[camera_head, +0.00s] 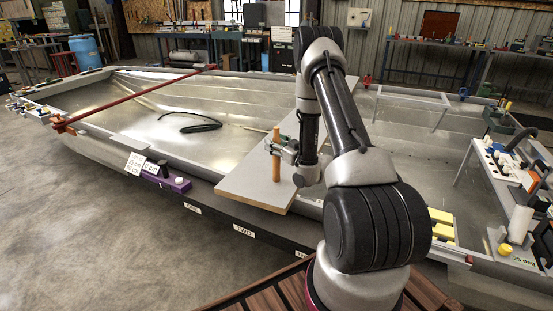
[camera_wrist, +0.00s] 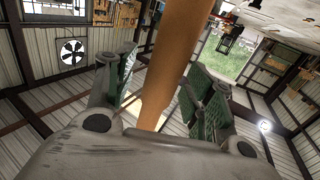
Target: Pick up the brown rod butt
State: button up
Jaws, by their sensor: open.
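The brown rod butt (camera_head: 276,165) stands upright on a pale board (camera_head: 253,188) laid across the hull. My gripper (camera_head: 284,150) is beside it, level with its upper part, reaching in from the right. In the wrist view the rod butt (camera_wrist: 176,50) passes between the two green-padded fingers of my gripper (camera_wrist: 163,88). The fingers are open, with a gap showing on the left side of the rod. On the right side the rod is close to the pad, and I cannot tell if they touch. The rod's lower end is hidden in the wrist view.
A red bar (camera_head: 135,97) crosses the hull (camera_head: 120,152) at the left. A purple block (camera_head: 167,180) sits on the near edge. Yellow blocks (camera_head: 441,224) and a cluttered white rack (camera_head: 503,172) are at the right.

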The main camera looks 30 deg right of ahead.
grip_shut()
